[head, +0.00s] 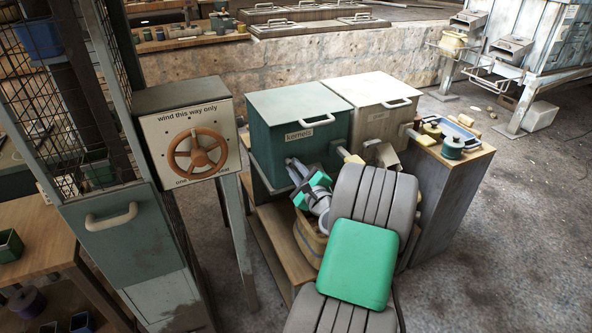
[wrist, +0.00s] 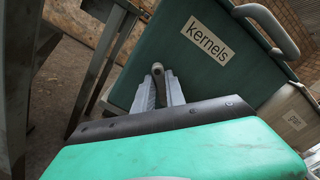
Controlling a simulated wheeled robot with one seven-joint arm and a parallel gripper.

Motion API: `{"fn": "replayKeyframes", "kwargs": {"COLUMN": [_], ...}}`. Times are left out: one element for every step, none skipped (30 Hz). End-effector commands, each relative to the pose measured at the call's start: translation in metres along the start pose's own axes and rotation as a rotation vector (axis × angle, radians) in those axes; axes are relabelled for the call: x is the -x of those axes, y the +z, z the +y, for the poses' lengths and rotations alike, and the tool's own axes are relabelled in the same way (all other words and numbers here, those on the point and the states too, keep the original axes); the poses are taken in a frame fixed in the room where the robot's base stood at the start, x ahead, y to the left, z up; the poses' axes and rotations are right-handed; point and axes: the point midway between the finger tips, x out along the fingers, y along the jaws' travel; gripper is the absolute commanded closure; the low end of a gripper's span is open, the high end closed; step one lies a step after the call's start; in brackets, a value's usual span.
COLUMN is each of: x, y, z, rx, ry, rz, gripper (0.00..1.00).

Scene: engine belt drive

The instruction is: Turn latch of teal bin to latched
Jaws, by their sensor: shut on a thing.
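The teal bin (head: 290,120) has a teal lid with a pale handle and a "kernels" label on its front. Its front also fills the upper middle of the wrist view (wrist: 188,75). My gripper (head: 294,168) is at the lower front of this bin, below and left of the label. In the wrist view my gripper (wrist: 160,92) is shut on a small latch (wrist: 157,70), whose rounded end shows between the fingers. The rest of the latch is hidden by the fingers and the dark wrist edge. I cannot tell its exact angle.
A cream bin (head: 384,100) stands directly right of the teal one. A wooden-topped cabinet (head: 470,155) with spools is further right. A post-mounted box with a brown handwheel (head: 197,153) stands close on the left. Open floor (head: 540,230) lies to the right.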

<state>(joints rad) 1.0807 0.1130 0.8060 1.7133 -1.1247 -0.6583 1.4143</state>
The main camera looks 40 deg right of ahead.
Motion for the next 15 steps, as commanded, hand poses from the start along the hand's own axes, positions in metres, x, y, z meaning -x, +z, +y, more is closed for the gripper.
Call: {"fn": "replayKeyframes", "kwargs": {"x": [0.0000,0.0000,0.0000,0.0001,0.0000,0.0000,0.0000,0.0000,0.0000,0.0000,0.0000,-0.0001,-0.0001,-0.0001,-0.0001], "y": [-0.0010,-0.0012,-0.0014,-0.0016,-0.0017,-0.0017,-0.0017,-0.0017,-0.0019,-0.0021,-0.0023,-0.0025,-0.0026,-0.0027,-0.0029], "z": [0.0024,0.0029,0.0035,0.0039,0.0043,0.0046,0.0048,0.0051,0.0056,0.0060,0.0063,0.0066,0.0067,0.0069,0.0073], "rx": [0.043,0.072,0.110,0.139,0.167,0.205,0.234,0.262,0.299,0.328,0.356,0.393,0.419,0.445,0.478], "ry": [0.001,0.001,0.001,0.001,0.001,0.001,0.001,0.001,0.001,0.001,0.001,0.001,0.000,0.000,0.000], "rz": [-0.001,-0.001,0.000,0.000,0.000,-0.001,-0.001,-0.002,-0.002,-0.002,-0.001,-0.001,-0.001,-0.001,-0.001], "gripper": [1.00,1.00,1.00,1.00,1.00,1.00,1.00,1.00,1.00,1.00,1.00,1.00,1.00,1.00,1.00]}}
